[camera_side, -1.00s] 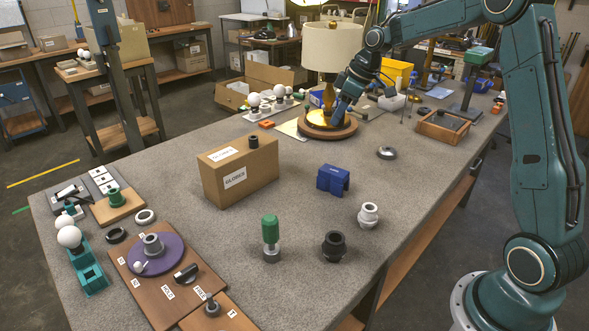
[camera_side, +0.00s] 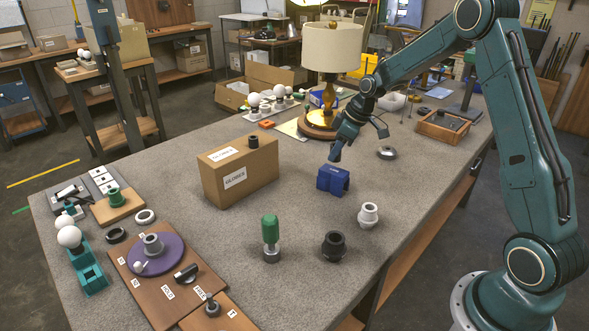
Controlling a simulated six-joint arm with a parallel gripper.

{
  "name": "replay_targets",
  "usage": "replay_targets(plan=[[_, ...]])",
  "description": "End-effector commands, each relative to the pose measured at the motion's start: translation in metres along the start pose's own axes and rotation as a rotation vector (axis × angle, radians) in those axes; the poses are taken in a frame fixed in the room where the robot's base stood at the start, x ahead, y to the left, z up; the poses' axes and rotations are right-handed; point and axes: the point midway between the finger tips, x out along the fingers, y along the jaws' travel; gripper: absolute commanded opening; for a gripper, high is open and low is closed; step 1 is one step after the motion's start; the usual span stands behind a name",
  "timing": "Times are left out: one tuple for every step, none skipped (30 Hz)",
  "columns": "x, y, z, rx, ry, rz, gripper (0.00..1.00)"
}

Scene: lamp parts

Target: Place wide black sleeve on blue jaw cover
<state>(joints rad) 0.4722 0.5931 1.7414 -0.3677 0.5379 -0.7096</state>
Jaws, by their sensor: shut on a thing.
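The blue jaw cover (camera_side: 333,181) sits on the grey table near the middle, its saddle shape upright. My gripper (camera_side: 335,156) points down just above and behind it, with a small gap seeming to show between them. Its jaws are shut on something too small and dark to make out. A wide black sleeve (camera_side: 334,246) with a flanged rim stands on the table, nearer the front and apart from my gripper. A smaller black sleeve (camera_side: 253,142) stands on the cardboard box.
The globes box (camera_side: 238,172) stands left of the jaw cover. A white socket (camera_side: 368,215), a green-topped driver (camera_side: 270,237) and a grey ring (camera_side: 387,152) stand or lie around it. The lamp (camera_side: 331,70) stands behind. Bare table lies between these things.

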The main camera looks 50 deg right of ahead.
Motion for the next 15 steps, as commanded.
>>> replay_targets(plan=[[0.006, -0.001, 0.003, 0.001, -0.002, -0.002, 0.07], [0.01, -0.001, 0.004, 0.002, -0.002, -0.003, 0.07], [0.014, -0.001, 0.006, 0.001, -0.002, -0.003, 0.07], [0.018, -0.001, 0.007, 0.001, -0.002, -0.002, 0.07], [0.021, -0.001, 0.009, 0.001, -0.002, -0.002, 0.07], [0.024, -0.001, 0.01, 0.0, -0.002, -0.002, 0.07], [0.026, 0.0, 0.011, 0.0, -0.001, -0.002, 0.07], [0.028, 0.0, 0.011, 0.0, 0.0, -0.001, 0.07], [0.03, 0.0, 0.012, -0.001, 0.0, 0.0, 0.07], [0.03, 0.0, 0.012, -0.001, 0.0, 0.0, 0.07], [0.031, 0.0, 0.012, -0.001, 0.001, 0.0, 0.07], [0.031, 0.0, 0.013, -0.001, 0.001, 0.0, 0.07], [0.031, 0.0, 0.012, -0.001, 0.001, 0.0, 0.07], [0.031, 0.0, 0.012, -0.001, 0.001, 0.0, 0.07], [0.031, 0.0, 0.012, -0.001, 0.001, 0.0, 0.07]])
